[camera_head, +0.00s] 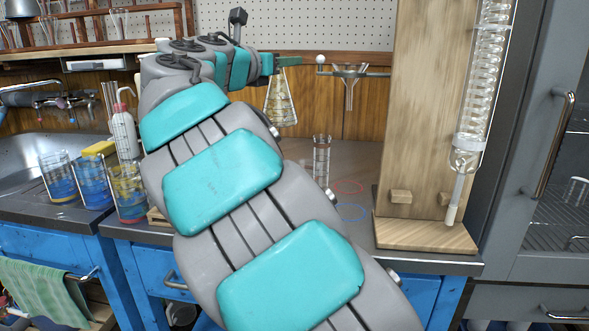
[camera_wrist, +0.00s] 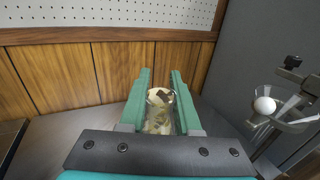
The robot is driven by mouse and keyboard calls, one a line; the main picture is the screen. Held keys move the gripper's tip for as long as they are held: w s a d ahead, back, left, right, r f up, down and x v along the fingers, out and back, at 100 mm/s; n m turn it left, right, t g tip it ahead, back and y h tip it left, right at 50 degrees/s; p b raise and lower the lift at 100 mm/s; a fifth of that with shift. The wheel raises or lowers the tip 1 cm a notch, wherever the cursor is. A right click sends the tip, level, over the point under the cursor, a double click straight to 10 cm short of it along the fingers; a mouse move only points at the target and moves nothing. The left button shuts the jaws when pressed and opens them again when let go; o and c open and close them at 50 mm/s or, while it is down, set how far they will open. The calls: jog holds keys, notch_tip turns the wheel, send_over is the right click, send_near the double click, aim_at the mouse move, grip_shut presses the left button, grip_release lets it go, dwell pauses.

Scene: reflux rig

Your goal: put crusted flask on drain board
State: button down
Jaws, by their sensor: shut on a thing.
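The crusted flask (camera_head: 280,106) is a clear conical flask with a yellowish-brown crust inside. It hangs upright below my gripper (camera_head: 287,62), above the back of the dark counter. In the wrist view my gripper (camera_wrist: 161,82) has its green fingers on either side of the flask neck, and the flask (camera_wrist: 158,118) shows between them. My gripper is shut on it. I cannot clearly make out a drain board. A slatted wooden piece (camera_head: 157,217) by the sink is mostly hidden behind my arm and a beaker.
A funnel (camera_head: 350,73) on a holder is right of the flask. A glass cylinder (camera_head: 321,160) stands on the counter near red and blue rings. A wooden stand (camera_head: 425,120) holds a coil condenser (camera_head: 485,90). Beakers (camera_head: 92,182) and a wash bottle (camera_head: 124,135) stand by the sink (camera_head: 20,150).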

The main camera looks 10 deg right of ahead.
aim_at(286, 123)
notch_tip(286, 123, down, 14)
jog(key=b, duration=0.3)
jog(key=shift+r+b, duration=0.15)
jog(key=shift+b, duration=0.25)
jog(key=shift+w+d, duration=0.15)
jog(key=shift+w, duration=0.5)
jog(key=shift+w+d+f+b, duration=0.25)
jog(key=shift+w+b, duration=0.05)
jog(key=shift+w, duration=0.35)
jog(key=shift+w+d+f+b, duration=0.2)
jog(key=shift+w+b, duration=0.05)
jog(key=shift+w, duration=0.35)
jog(key=shift+f, duration=0.1)
jog(key=c, duration=0.6)
grip_release()
